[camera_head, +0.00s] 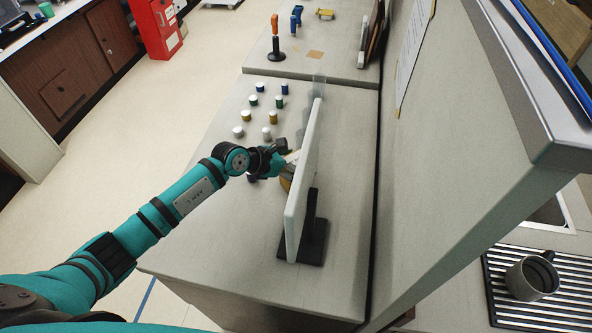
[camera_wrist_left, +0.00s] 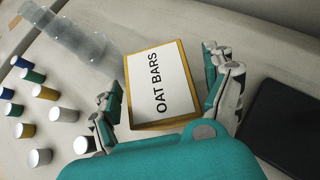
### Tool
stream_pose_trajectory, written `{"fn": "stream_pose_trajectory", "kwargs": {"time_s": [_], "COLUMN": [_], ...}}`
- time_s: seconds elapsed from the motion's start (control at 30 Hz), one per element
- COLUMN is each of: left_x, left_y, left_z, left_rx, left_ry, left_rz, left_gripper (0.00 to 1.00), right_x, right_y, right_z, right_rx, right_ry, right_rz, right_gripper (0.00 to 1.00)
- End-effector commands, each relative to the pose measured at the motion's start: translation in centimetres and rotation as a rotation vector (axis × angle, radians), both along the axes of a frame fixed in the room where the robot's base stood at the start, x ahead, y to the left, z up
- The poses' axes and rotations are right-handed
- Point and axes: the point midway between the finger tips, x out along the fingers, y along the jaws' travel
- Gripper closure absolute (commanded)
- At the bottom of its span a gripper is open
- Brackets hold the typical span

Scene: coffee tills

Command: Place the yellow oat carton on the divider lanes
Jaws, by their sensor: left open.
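The yellow oat carton (camera_wrist_left: 160,85), with a white face reading "OAT BARS", lies between the open fingers of my left gripper (camera_wrist_left: 163,75) in the wrist view. I cannot tell whether the fingers touch it. In the head view my left gripper (camera_head: 281,157) is over the counter beside a white upright panel (camera_head: 303,185), and only a yellow bit of the carton (camera_head: 286,183) shows below it. I cannot make out divider lanes for certain. My right gripper is not in view.
Several small capped jars (camera_head: 273,117) stand in rows on the counter (camera_head: 225,245), left of the panel. The panel has a black foot (camera_head: 313,240). The counter's near left part is bare.

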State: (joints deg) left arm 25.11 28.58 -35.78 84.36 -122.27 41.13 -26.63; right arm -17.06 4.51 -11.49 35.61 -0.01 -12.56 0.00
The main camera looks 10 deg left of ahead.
Motion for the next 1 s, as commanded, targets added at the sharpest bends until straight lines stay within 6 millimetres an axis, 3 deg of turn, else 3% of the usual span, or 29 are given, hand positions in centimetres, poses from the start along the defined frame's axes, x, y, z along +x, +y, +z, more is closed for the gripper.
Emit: {"fn": "stream_pose_trajectory", "kwargs": {"time_s": [0.17,0.67,1.0], "left_x": [0.00,-0.01,0.04], "left_y": [0.02,0.03,0.28], "left_z": [-0.02,0.05,0.27], "left_rx": [0.000,-0.001,0.001], "left_ry": [0.000,-0.001,-0.002], "left_rz": [0.000,0.000,0.000], "left_gripper": [0.18,0.83,0.84], "right_x": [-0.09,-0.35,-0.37], "right_y": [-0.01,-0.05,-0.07], "right_z": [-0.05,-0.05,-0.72], "right_rx": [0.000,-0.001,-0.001], "right_ry": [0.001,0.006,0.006], "right_rz": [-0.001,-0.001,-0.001], "right_gripper": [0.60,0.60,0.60]}}
